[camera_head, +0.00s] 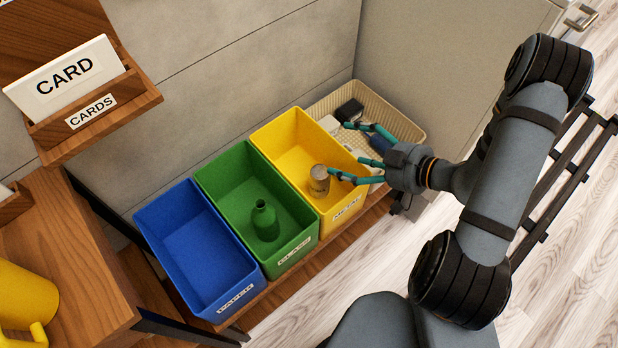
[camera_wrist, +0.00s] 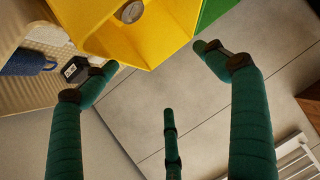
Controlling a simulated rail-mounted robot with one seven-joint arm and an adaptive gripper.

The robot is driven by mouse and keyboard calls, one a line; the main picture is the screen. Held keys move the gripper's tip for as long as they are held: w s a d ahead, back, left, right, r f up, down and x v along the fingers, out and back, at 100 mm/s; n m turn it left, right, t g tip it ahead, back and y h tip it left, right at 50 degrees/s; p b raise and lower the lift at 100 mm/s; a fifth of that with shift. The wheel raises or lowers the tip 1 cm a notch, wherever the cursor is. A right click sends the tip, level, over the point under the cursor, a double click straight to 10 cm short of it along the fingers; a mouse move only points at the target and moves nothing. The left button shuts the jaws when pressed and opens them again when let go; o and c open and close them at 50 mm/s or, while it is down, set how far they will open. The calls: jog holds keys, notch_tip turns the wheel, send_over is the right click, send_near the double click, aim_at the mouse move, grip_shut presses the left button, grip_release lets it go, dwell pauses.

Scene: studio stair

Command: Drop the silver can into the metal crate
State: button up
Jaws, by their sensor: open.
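The silver can (camera_head: 319,182) is within the opening of the yellow metal crate (camera_head: 347,212), towards its front left. In the wrist view the can's round end (camera_wrist: 131,11) shows against the crate's yellow inside (camera_wrist: 165,35), near the top edge. I cannot tell whether it rests on the crate floor. My gripper (camera_head: 349,150) is open and empty, its fingers spread over the right side of the crate. One fingertip is close to the can in the head view. In the wrist view my gripper's fingers (camera_wrist: 150,70) are wide apart and clear of the can.
A green glass crate (camera_head: 240,185) holding a green bottle (camera_head: 265,220) and a blue paper crate (camera_head: 195,245) stand to the left. A beige basket (camera_head: 412,130) with a dark blue mug (camera_wrist: 27,62) and a black box (camera_head: 349,110) stands to the right. A wooden card holder (camera_head: 130,95) overhangs upper left.

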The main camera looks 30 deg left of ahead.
jog(key=shift+v, duration=0.8)
jog(key=shift+s, duration=0.2)
jog(key=x, duration=0.5)
jog(key=shift+a+f, duration=0.2)
jog(key=shift+a, duration=0.05)
jog(key=shift+w, duration=0.1)
